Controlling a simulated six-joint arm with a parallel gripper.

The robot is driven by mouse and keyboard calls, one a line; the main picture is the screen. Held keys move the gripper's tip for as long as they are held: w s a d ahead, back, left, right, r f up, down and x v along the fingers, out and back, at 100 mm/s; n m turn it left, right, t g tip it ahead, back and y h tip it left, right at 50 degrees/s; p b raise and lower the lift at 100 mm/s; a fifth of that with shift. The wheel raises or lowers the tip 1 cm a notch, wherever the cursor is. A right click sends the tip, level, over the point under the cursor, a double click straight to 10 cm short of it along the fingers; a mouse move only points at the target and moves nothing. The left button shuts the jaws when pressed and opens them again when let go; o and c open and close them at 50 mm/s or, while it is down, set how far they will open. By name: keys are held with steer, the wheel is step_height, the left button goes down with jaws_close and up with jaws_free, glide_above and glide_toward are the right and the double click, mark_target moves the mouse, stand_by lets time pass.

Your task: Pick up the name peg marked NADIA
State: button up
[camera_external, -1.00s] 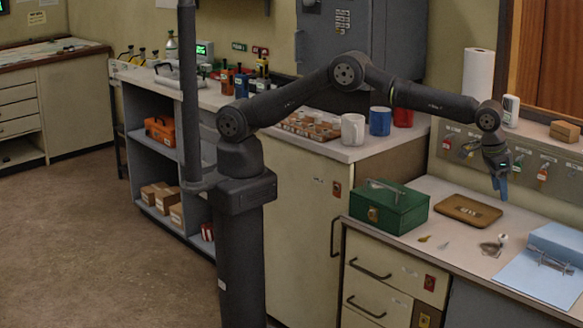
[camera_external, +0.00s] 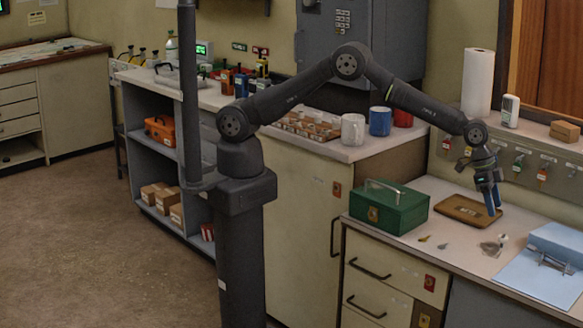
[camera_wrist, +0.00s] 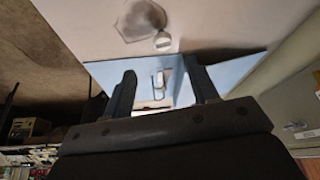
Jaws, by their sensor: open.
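No lettering can be read in either view, so I cannot pick out the peg marked NADIA. A brown tray (camera_external: 448,204) lies on the right-hand desk, with a small light marked piece (camera_external: 467,211) near its middle, too small to read. My gripper (camera_external: 493,212) points down with blue fingers over the tray's right end; whether it touches the tray is unclear. In the wrist view my gripper (camera_wrist: 160,78) is open, with nothing visible between its fingers but the desk area beyond.
A green cash box (camera_external: 395,210) stands left of the tray. A blue folder with a clip (camera_external: 545,262) lies to the right and shows in the wrist view (camera_wrist: 230,72). Small items lie at the desk front. A hook panel with coloured tags (camera_external: 520,165) is behind.

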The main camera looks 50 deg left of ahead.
mark_target(511, 239)
steer(key=shift+w+x, duration=0.1)
steer(key=shift+x, duration=2.35)
steer(key=shift+w+x, duration=0.15)
steer(key=shift+x, duration=2.35)
steer(key=shift+d+r, duration=0.1)
steer(key=c, duration=1)
steer(key=shift+c, duration=0.2)
